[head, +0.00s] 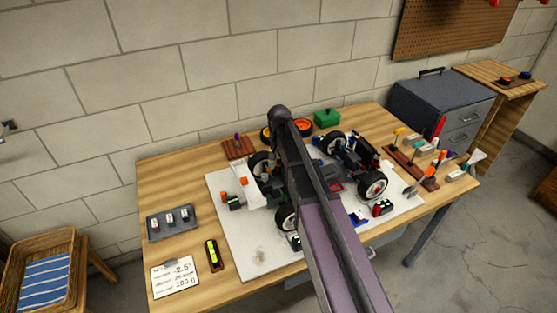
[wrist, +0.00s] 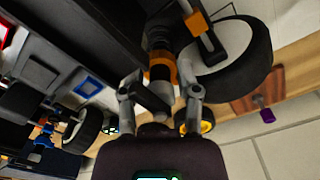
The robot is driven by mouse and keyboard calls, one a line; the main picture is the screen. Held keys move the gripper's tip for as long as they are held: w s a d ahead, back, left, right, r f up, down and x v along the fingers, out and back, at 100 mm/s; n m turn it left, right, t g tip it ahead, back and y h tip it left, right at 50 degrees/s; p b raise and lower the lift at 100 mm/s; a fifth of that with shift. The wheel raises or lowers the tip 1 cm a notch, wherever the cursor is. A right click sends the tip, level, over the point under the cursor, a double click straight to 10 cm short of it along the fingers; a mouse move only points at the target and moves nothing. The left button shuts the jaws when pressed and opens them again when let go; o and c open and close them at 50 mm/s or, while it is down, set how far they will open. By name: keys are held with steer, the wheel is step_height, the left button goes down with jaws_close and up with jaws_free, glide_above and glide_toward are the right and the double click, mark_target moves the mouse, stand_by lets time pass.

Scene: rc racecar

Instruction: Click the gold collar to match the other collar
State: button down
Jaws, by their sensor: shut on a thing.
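The gold collar (wrist: 162,68), an orange-gold ring, sits around a dark shock body beside a black tyre in the wrist view. My gripper (wrist: 160,90) has its two grey fingers on either side of the shock's grey lower end (wrist: 157,97) and the collar, and is shut on the collar; the exact contact is hard to see. The racecar (head: 347,155) stands on a white mat (head: 228,262) in the head view, partly covered by my arm. My gripper is hidden there behind the arm. I cannot make out the other collar for certain.
On the wooden table (head: 160,190) are a grey tray with small parts (head: 173,221), a note card (head: 175,277), a green box (head: 327,117) and a tool rack (head: 410,168). A purple-knobbed block (head: 238,148) stands at the back left.

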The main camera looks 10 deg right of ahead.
steer(key=n, duration=0.4)
steer(key=shift+n, duration=1.7)
steer(key=shift+c, duration=1.6)
jaws_free()
steer(key=shift+m, duration=0.3)
